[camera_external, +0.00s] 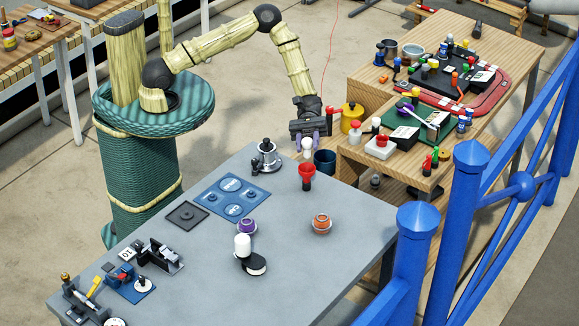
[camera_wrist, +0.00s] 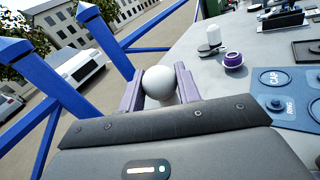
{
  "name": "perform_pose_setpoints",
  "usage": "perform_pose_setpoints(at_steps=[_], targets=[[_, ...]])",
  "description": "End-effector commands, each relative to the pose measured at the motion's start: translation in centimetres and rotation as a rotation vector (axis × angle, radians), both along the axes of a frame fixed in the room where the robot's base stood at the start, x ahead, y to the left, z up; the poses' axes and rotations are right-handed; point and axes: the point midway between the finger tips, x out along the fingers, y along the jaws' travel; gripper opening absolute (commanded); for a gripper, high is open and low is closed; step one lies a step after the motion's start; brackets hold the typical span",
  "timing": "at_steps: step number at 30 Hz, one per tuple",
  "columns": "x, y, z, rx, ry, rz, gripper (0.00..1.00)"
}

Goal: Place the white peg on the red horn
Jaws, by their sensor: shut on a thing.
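My gripper (camera_external: 311,141) is shut on a white peg (camera_external: 307,148) with a round head, held above the table's back right edge. In the wrist view the peg's white round top (camera_wrist: 159,83) sits between the two purple fingers of my gripper (camera_wrist: 160,86). The red horn (camera_external: 307,174), wide at the top and narrower below, stands upright on the grey table just under the peg. A small gap seems to show between them, but contact is hard to tell. The horn is hidden in the wrist view.
A metal-and-black device (camera_external: 265,158) stands to the left. A purple round piece (camera_external: 246,226), an orange one (camera_external: 321,223) and a white cylinder (camera_external: 243,247) stand nearer the front. A blue mat (camera_external: 232,197) lies left.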

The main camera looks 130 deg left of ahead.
Motion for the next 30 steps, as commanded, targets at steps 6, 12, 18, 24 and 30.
perform_pose_setpoints(at_steps=[6, 12, 18, 24, 30], targets=[[0.0, 0.0, -0.9, -0.003, 0.003, 0.001, 0.11], [0.0, 0.0, -3.4, -0.003, 0.003, 0.002, 0.11], [0.0, 0.0, -3.7, 0.0, 0.0, 0.001, 0.11], [0.0, 0.0, -4.1, -0.001, 0.001, 0.001, 0.11], [0.0, 0.0, -4.0, -0.001, 0.001, 0.001, 0.55]])
